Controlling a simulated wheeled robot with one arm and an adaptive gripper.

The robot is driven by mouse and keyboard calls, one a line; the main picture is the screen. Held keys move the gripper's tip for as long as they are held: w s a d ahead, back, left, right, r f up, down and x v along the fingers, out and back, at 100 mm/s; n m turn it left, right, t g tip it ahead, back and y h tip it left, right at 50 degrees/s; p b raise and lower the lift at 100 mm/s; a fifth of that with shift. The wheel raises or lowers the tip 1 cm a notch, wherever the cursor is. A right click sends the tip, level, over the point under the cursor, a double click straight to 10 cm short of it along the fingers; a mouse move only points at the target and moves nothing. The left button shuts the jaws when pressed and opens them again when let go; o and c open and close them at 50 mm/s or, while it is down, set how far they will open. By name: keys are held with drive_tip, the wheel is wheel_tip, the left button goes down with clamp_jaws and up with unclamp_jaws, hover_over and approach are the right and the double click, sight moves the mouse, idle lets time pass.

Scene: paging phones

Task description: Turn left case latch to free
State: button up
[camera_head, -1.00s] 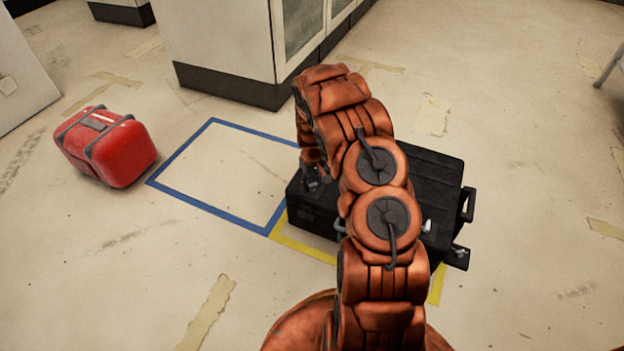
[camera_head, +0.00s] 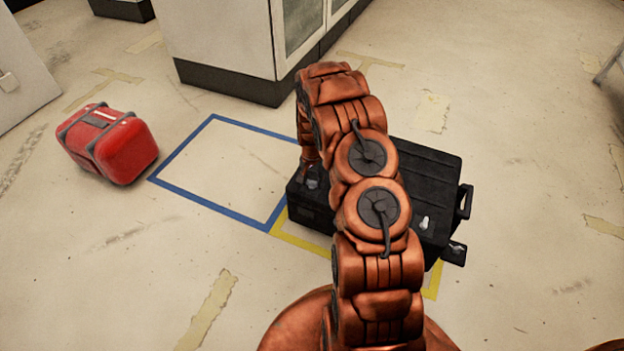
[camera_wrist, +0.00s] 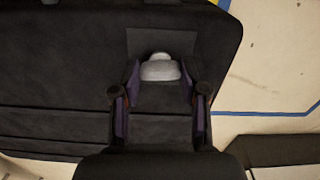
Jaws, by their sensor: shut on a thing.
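The black case (camera_head: 424,172) lies on the floor within a yellow outline, partly hidden behind my arm. In the wrist view the case's dark top (camera_wrist: 60,70) fills most of the picture. A light grey latch (camera_wrist: 160,68) sits on it, between the fingertips of my gripper (camera_wrist: 160,88), which is shut on it. In the head view this left latch shows only as a small light spot (camera_head: 312,184) near the case's left end, by my gripper. A second light latch (camera_head: 424,223) shows on the right part of the case, clear of my gripper.
A blue floor outline (camera_head: 189,150) borders an empty area left of the case. A red case with grey straps (camera_head: 125,150) lies farther left. A white cabinet (camera_head: 220,45) stands behind. A black handle (camera_head: 465,201) juts from the black case's right end.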

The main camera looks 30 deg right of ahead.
sight(312, 181)
drive_tip(key=shift+m, duration=0.7)
drive_tip(key=o, duration=1.1)
drive_tip(key=shift+o, duration=0.2)
wheel_tip(312, 181, up, 12)
idle(0.4)
